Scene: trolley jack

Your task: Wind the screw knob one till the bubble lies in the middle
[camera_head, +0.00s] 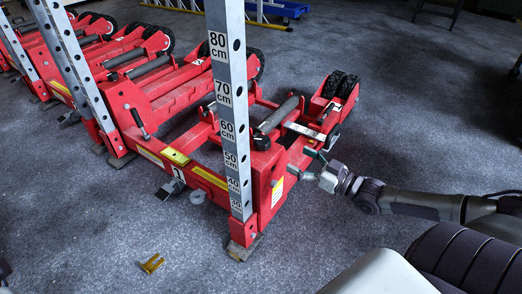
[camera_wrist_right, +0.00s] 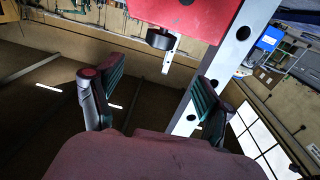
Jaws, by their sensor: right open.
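The red trolley jack (camera_head: 262,178) stands on the floor with an upright grey post (camera_head: 228,100) marked in cm. A small yellow piece (camera_head: 177,157) sits on its front beam near a white label; no bubble can be made out. A dark round knob (camera_wrist_right: 160,38) shows under the red body in the right wrist view; I cannot tell whether it is screw knob one. My right gripper (camera_head: 308,166) is open and empty just right of the jack's red end. Its two fingers (camera_wrist_right: 152,95) stand wide apart, with the knob beyond them. My left gripper is not seen.
More red jacks (camera_head: 75,40) stand in a row at the left. A small brass-coloured piece (camera_head: 152,263) lies on the floor in front. The post (camera_wrist_right: 207,85) is close behind the right finger in the wrist view. The dark floor at right is mostly clear.

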